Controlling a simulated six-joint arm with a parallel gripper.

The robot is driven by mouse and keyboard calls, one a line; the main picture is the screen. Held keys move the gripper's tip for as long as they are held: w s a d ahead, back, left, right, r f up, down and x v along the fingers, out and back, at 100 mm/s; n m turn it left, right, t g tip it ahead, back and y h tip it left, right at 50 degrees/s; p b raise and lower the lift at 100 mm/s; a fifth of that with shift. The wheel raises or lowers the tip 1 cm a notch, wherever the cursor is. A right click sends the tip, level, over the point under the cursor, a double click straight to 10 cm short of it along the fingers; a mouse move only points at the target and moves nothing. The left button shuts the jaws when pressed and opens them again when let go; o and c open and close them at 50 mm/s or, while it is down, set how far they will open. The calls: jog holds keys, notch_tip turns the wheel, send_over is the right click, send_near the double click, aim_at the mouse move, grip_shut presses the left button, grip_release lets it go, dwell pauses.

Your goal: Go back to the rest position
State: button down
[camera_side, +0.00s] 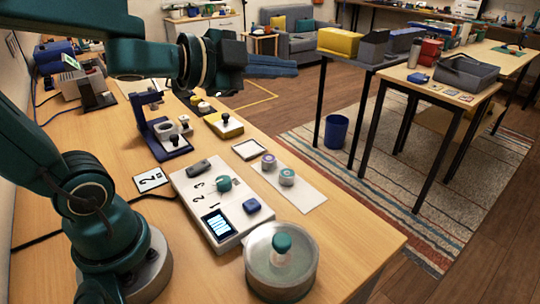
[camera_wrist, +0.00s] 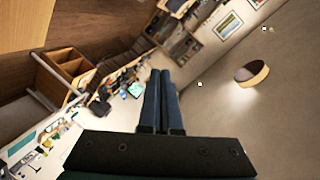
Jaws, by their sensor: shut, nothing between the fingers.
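My gripper (camera_side: 272,66) is at the upper middle of the side view, raised well above the table and pointing level to the right. Its two dark blue fingers lie together with nothing between them. In the wrist view the shut fingers (camera_wrist: 161,100) stand up from a black plate, with the room tilted behind them. A white board (camera_side: 207,192) with numbers, a small screen, a green knob (camera_side: 224,184) and a blue block (camera_side: 251,206) lies on the table below.
A blue stand (camera_side: 165,138) and a yellow tray (camera_side: 223,125) are farther back on the wooden table. Two small capped jars (camera_side: 287,177) sit on a white strip. Side tables (camera_side: 440,88) with bins stand to the right. The air around my gripper is clear.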

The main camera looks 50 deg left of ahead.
jog(key=s+d+f+n+g, duration=0.1)
jog(key=s+f+n+g, duration=0.3)
jog(key=s+f+n, duration=0.1)
jog(key=s+d+f+n+g+y, duration=0.1)
jog(key=s+f+n+g, duration=0.4)
jog(key=s, duration=0.5)
jog(key=shift+d+f+n+g, duration=0.2)
jog(key=shift+n+g, duration=0.1)
jog(key=shift+n, duration=0.6)
